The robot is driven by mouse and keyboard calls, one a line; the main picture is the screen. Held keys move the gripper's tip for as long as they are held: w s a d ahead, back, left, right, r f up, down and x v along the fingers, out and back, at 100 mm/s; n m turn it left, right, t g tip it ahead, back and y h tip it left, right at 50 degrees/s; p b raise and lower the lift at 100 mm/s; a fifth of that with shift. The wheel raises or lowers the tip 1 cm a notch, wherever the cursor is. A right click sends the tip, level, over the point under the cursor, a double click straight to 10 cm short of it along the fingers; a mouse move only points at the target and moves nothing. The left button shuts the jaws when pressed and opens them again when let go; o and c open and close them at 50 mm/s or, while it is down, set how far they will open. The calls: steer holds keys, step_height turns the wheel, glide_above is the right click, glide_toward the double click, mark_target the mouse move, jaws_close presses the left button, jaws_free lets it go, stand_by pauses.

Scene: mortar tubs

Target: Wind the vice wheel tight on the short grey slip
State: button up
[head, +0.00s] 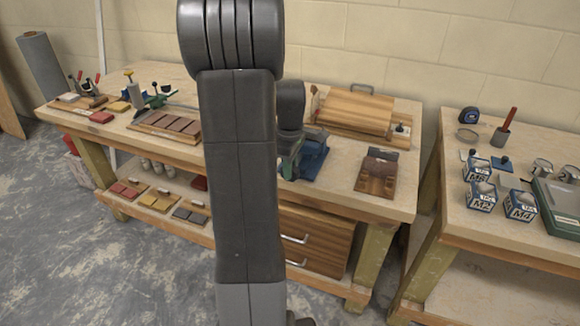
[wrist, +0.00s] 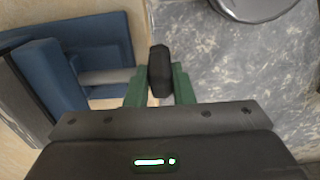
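The blue vice (head: 313,160) stands on the middle bench, partly hidden behind my arm in the head view. In the wrist view its blue body (wrist: 55,72) fills the left side, and a pale metal screw (wrist: 106,76) runs right from it. A black vice wheel (wrist: 159,72), seen nearly edge-on, stands at the screw's outer end. My gripper (wrist: 160,88) has its green fingers on both sides of the wheel, apparently touching it. The gripper also shows in the head view (head: 289,166) beside the vice.
A wooden board (head: 352,110) and a brown block piece (head: 378,174) lie right of the vice. A tray of reddish slips (head: 170,124) lies to the left. Labelled tubs (head: 481,196) stand on the right bench. A round metal object (wrist: 252,5) shows below, over the grey floor.

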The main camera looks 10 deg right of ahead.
jaws_close()
steer(key=shift+d, duration=0.1)
